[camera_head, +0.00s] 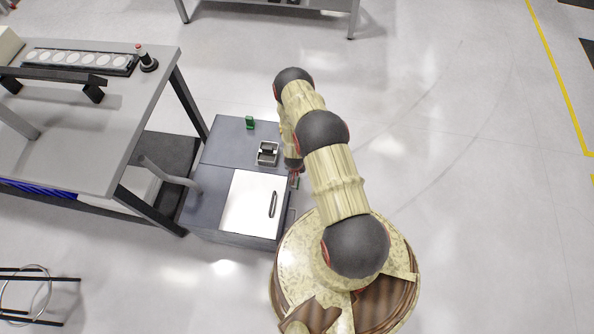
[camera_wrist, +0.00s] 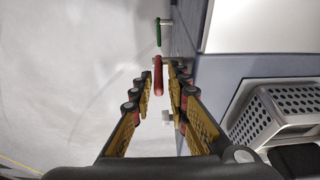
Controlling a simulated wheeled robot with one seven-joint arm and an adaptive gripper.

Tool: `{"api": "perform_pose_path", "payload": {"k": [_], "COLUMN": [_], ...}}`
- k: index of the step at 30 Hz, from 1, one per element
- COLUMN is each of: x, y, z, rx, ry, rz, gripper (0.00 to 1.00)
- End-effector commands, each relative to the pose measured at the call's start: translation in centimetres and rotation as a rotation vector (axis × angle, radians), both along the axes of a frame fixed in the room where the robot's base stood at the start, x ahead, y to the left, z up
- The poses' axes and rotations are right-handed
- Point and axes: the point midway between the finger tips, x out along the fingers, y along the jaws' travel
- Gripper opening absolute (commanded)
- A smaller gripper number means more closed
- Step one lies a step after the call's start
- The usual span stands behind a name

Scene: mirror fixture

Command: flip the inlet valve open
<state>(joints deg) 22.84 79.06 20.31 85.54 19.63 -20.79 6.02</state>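In the wrist view a red valve handle (camera_wrist: 158,76) and a green valve handle (camera_wrist: 158,33) stick out from the side of the grey-blue cabinet (camera_wrist: 215,85). I cannot tell from the pictures which is the inlet valve. My gripper (camera_wrist: 159,82) is open, with the red handle in line with the gap between its fingertips. I see no clear contact. A small pale fitting (camera_wrist: 167,116) shows between the fingers. In the head view my gripper (camera_head: 293,164) is beside the cabinet's right side, mostly hidden by my arm; the handles there are small and partly hidden.
The cabinet top carries a metal perforated basket (camera_head: 267,153) and a small green object (camera_head: 250,123). A white panel with a dark handle (camera_head: 253,203) is at its near part. A grey workbench (camera_head: 100,130) stands left. The floor to the right is clear.

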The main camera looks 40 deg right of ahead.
Motion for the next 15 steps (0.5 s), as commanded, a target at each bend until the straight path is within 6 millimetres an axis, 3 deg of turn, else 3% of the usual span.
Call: {"api": "perform_pose_path", "payload": {"k": [8, 15], "x": [-0.2, -0.9], "y": [0.2, 1.0], "z": [1.3, 4.9], "rx": [0.000, -0.001], "ry": [0.000, -0.001], "rz": [0.000, -0.001], "gripper": [0.17, 0.17]}}
